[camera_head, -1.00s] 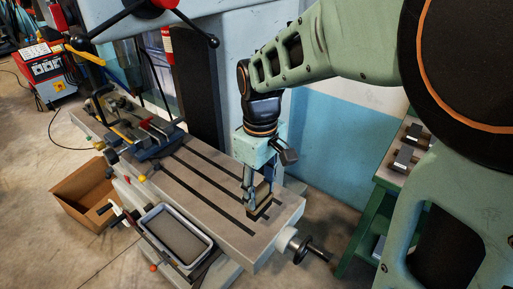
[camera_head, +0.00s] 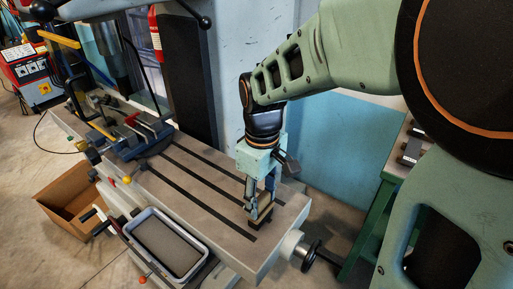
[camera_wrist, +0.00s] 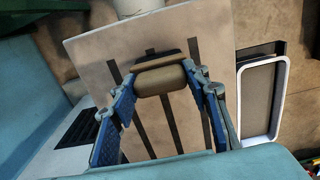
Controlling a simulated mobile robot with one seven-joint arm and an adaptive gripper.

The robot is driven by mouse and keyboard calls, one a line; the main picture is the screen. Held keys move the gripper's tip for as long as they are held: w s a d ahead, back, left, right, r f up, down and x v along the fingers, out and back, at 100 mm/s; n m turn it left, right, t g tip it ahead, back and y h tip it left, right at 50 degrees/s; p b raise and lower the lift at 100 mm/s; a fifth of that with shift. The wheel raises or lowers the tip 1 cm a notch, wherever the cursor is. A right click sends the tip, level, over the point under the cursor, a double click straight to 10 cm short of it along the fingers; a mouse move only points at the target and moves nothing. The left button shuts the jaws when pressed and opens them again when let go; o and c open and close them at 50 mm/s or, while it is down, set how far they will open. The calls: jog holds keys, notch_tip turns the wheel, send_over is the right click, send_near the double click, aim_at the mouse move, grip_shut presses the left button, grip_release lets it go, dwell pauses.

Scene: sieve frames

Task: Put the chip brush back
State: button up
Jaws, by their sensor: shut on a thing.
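The chip brush (camera_head: 264,212) is a small block with a tan body and a dark part along it. My gripper (camera_head: 259,200) is shut on it, over the near right end of the slotted machine table (camera_head: 207,193). In the wrist view the brush (camera_wrist: 161,80) spans between the two blue fingertips of my gripper (camera_wrist: 165,86). I cannot tell whether the brush touches the table surface. A grey tray with a pale rim (camera_head: 204,254) is at the table's front side; it also shows in the wrist view (camera_wrist: 279,97).
A vise (camera_head: 140,137) with tools around it sits on the table's far left. An open cardboard box (camera_head: 62,206) is on the floor at left. A handwheel crank (camera_head: 305,252) juts from the table's right end. A green bench (camera_head: 372,205) stands at right. The slotted surface near my gripper is clear.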

jog(key=shift+f, duration=0.1)
jog(key=shift+f, duration=0.15)
jog(key=o, duration=1.1)
notch_tip(320, 180, up, 13)
jog(key=p, duration=0.9)
jog(key=shift+f+p, duration=0.2)
jog(key=shift+p, duration=0.15)
jog(key=shift+w, duration=0.15)
